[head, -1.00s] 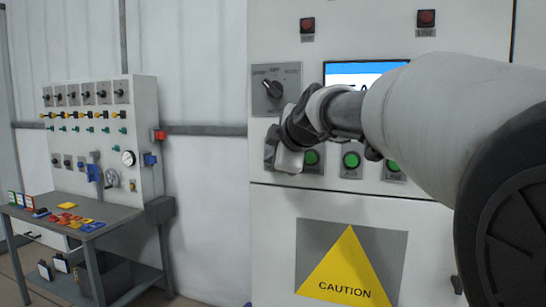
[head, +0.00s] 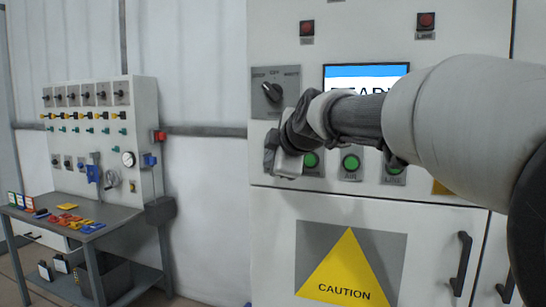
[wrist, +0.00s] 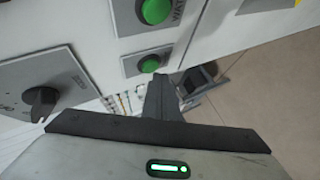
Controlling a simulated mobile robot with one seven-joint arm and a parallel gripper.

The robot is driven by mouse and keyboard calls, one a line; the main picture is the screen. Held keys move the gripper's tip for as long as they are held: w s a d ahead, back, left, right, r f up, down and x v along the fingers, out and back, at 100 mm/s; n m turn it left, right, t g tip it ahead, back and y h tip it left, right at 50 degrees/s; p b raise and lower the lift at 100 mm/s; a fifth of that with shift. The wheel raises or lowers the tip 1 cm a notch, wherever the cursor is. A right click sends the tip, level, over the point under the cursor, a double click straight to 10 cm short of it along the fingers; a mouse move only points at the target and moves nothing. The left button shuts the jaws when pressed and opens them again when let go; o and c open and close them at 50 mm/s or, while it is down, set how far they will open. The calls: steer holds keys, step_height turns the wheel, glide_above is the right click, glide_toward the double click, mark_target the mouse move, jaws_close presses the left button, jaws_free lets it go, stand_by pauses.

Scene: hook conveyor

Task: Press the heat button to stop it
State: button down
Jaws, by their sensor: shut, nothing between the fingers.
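A row of green buttons runs along the white cabinet. In the wrist view, one green button (wrist: 150,63) sits just beyond my fingertips; I cannot read its label, so I cannot tell whether it is the heat button. The neighbouring green button (wrist: 155,10) has a label starting "WAT". In the head view, my gripper (head: 270,160) is shut and empty in front of the cabinet at the row's left end, hiding that end. My shut fingers (wrist: 163,80) point toward the row in the wrist view; I cannot tell whether they touch the panel.
A rotary switch (head: 272,92) sits above my gripper. A partly covered screen (head: 366,72) and red buttons (head: 307,28) are higher up. A caution sign (head: 346,262) marks the lower door, with a handle (head: 462,265). A workbench (head: 125,215) stands at the left.

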steer(key=shift+s+a, duration=0.15)
steer(key=shift+s, duration=0.05)
steer(key=s, duration=0.1)
steer(key=s+a+p, duration=0.1)
steer(key=s, duration=0.1)
steer(key=s+p, duration=0.1)
steer(key=shift+s+a, duration=0.35)
stand_by(0.3)
stand_by(0.3)
